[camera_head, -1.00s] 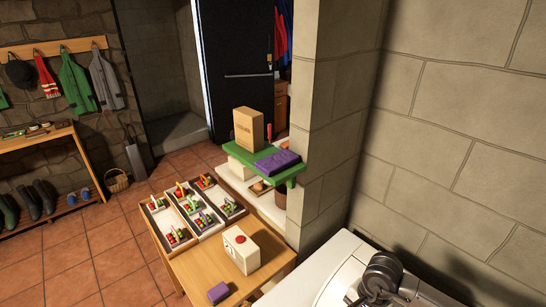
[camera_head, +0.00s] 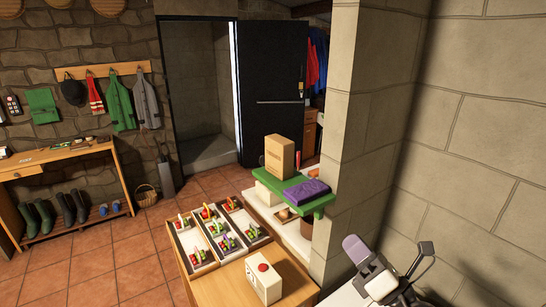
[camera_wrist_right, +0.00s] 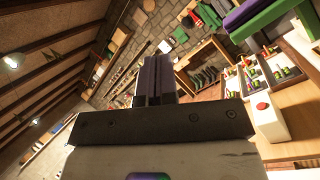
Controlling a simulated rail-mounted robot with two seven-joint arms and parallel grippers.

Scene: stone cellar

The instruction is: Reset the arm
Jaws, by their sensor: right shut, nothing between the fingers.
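My right gripper (camera_head: 355,244) is at the lower right of the head view, in front of the stone wall and right of the wooden table. In the right wrist view its two dark fingers (camera_wrist_right: 155,76) are pressed together, with nothing between them. It is apart from the table and the things on it. My left gripper is in neither view.
A wooden table (camera_head: 222,287) holds trays (camera_head: 190,251) of small colourful items and a white box with a red dot (camera_head: 264,282). Behind it, a green shelf (camera_head: 318,204) bears a cardboard box (camera_head: 279,155) and purple cloth (camera_head: 306,191). A stone wall (camera_head: 470,150) stands close on the right.

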